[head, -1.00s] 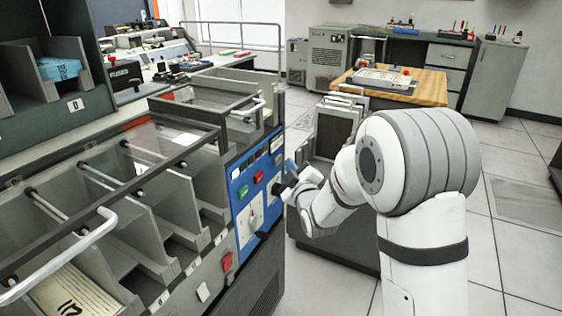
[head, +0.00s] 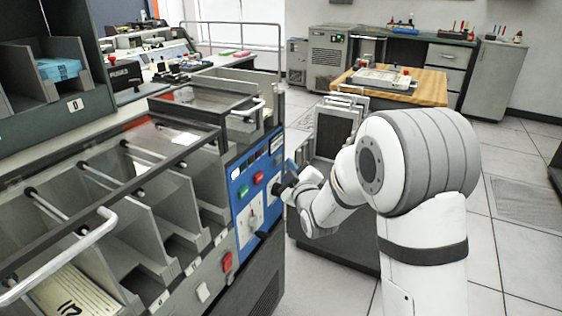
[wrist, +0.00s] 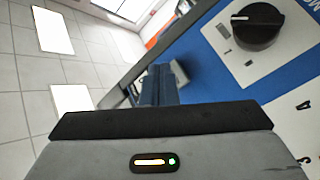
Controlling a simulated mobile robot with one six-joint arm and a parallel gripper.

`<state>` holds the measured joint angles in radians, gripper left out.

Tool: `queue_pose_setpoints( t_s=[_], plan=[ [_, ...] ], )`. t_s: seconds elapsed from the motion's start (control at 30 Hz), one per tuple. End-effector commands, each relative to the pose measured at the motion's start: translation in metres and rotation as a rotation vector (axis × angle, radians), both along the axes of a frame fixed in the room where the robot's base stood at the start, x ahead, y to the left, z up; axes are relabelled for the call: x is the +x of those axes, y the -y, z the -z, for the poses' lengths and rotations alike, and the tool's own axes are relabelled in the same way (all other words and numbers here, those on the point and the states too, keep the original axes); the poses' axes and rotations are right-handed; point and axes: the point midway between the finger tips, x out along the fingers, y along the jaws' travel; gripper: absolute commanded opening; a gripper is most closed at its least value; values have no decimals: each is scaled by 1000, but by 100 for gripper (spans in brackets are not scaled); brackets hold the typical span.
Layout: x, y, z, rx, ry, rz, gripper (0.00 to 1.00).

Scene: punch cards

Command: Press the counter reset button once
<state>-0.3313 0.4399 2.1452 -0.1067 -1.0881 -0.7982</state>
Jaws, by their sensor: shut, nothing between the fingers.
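The blue control panel (head: 241,205) is on the front of the grey card machine. It carries a green button (head: 243,191), a red button (head: 258,177), small white windows and a dial on a white plate (head: 251,218). I cannot tell which part is the counter reset button; no label is readable. My gripper (head: 291,166) is close in front of the panel's right side, partly hidden by my wrist. In the wrist view its dark blue fingers (wrist: 158,84) are shut and empty, beside a small grey part (wrist: 180,73). Contact cannot be told. A black knob (wrist: 257,27) shows at right.
Open card pockets with a bar handle (head: 65,255) fill the left of the machine. Below the panel are a red switch (head: 227,262) and a white switch (head: 203,292). A wooden-topped table (head: 425,84) stands behind my arm. The floor at right is clear.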

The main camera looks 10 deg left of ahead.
Motion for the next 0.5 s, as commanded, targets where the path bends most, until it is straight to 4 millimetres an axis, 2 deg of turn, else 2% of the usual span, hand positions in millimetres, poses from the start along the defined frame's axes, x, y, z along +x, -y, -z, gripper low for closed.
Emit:
queue_pose_setpoints(
  t_s=[0.5],
  plan=[
    [2,-5,1,1,2,-1,0]
  ],
)
